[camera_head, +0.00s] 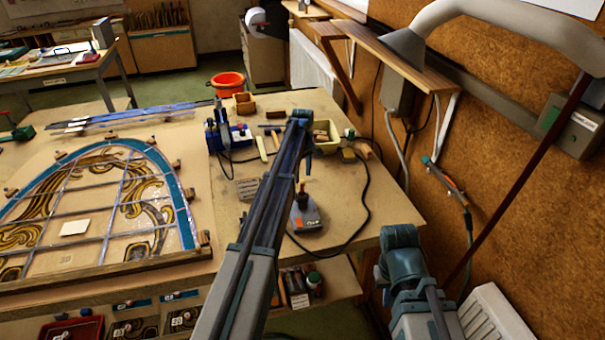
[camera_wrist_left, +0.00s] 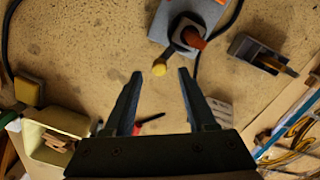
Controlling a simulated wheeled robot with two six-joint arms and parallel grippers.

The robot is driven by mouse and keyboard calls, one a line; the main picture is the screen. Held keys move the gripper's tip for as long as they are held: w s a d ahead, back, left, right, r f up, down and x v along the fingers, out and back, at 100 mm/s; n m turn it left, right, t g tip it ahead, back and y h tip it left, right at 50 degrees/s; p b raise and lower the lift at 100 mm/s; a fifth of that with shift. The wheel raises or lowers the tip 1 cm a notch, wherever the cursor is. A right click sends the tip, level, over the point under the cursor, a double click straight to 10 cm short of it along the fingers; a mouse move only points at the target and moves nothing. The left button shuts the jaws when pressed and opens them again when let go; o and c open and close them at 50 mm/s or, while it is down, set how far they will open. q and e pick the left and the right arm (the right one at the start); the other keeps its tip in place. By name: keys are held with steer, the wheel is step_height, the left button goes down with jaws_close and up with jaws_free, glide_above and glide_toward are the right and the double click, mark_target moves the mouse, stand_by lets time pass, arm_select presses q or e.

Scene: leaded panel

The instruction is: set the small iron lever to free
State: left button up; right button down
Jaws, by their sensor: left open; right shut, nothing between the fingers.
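My left gripper (camera_wrist_left: 160,74) is open and empty above the bench. In the head view the unit (camera_head: 306,219) sits on the bench right of my left forearm, and my left fingers are not clear. My right arm shows at lower right, but its gripper does not.
A yellow bin (camera_wrist_left: 57,121), a yellow block (camera_wrist_left: 28,91) and a plane-like tool (camera_wrist_left: 262,55) lie around the unit. A black cable (camera_head: 364,200) curves over the bench. The leaded panel (camera_head: 96,208) lies at left. Bare bench shows right of the unit.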

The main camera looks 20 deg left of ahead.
mark_target(302, 181)
arm_select(q)
step_height(302, 181, up, 11)
steer(key=p, duration=1)
steer(key=shift+r, duration=0.15)
steer(key=s+d+f+m+b, duration=0.4)
steer(key=s+d, duration=0.4)
steer(key=s, duration=0.2)
steer(key=s+d+f+m+b, duration=0.4)
steer(key=s+d+f, duration=0.1)
steer(key=s+d, duration=0.45)
steer(key=s+d+f+m+b, duration=0.2)
steer(key=s, duration=0.4)
steer(key=s+d+f+m+b, duration=0.2)
steer(key=s+m, duration=0.1)
steer(key=s, duration=0.3)
steer(key=s+d+f+m+y+b, duration=0.1)
steer(key=s+d+f+m+b, duration=0.1)
steer(key=s, duration=0.5)
steer(key=shift+m+b, duration=0.4)
steer(key=shift+m, duration=0.2)
